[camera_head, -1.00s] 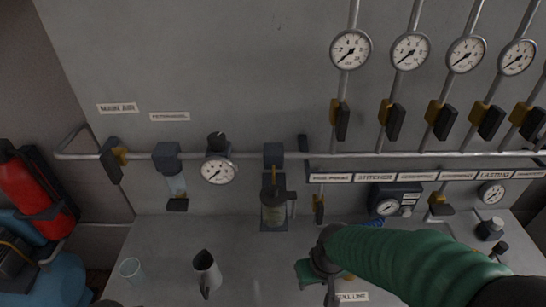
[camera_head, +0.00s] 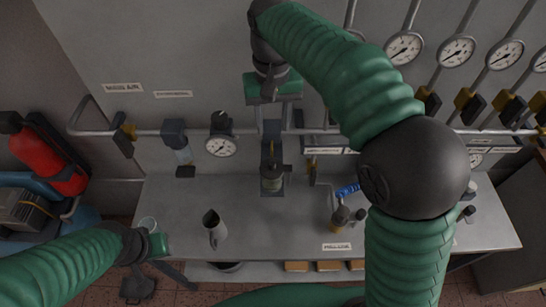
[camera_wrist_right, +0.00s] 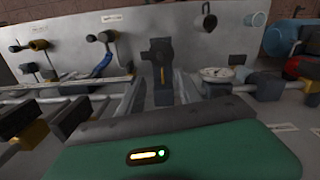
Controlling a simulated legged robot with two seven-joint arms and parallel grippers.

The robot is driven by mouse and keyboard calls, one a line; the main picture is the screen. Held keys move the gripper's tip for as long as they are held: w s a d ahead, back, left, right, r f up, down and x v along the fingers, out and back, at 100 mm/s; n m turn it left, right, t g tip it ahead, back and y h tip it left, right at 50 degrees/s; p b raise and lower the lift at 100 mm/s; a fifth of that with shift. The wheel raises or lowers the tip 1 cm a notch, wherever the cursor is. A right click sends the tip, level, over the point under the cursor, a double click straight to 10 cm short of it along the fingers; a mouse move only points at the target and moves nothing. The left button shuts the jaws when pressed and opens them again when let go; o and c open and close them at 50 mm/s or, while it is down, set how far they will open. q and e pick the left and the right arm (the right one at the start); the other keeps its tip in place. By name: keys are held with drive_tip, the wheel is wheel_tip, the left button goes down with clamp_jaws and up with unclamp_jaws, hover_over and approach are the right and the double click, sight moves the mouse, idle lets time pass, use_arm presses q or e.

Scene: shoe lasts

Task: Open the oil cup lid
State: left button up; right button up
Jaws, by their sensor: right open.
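The oil cup (camera_head: 271,182) hangs upright below the pipe at the middle of the wall. In the right wrist view the oil cup (camera_wrist_right: 162,70) shows between my fingers, beyond the tips. My right gripper (camera_head: 273,120) is open and empty, above the oil cup at pipe height, apart from its bowl. My left gripper (camera_head: 160,268) is low at the left, by the bench's front left corner; whether its jaws are open is unclear.
A pipe (camera_head: 350,132) runs across the wall. A gauge (camera_head: 221,146) and a filter (camera_head: 181,150) hang left of the oil cup. A metal jug (camera_head: 214,228) and a glass (camera_head: 148,224) stand on the bench (camera_head: 265,228). A blue-handled tool (camera_head: 347,190) lies right.

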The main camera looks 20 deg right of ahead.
sight(271, 163)
drive_tip(key=f, duration=0.4)
drive_tip(key=f+p, duration=0.1)
drive_tip(key=f, duration=0.4)
drive_tip(key=f+p, duration=0.1)
drive_tip(key=f, duration=0.3)
drive_tip(key=shift+s+a+f, duration=0.1)
drive_tip(key=shift+a+f, duration=0.2)
drive_tip(key=shift+a, duration=0.1)
drive_tip(key=shift+d+f, duration=0.15)
drive_tip(key=shift+f, duration=0.35)
drive_tip(key=shift+d, duration=0.15)
drive_tip(key=c, duration=0.4)
clamp_jaws()
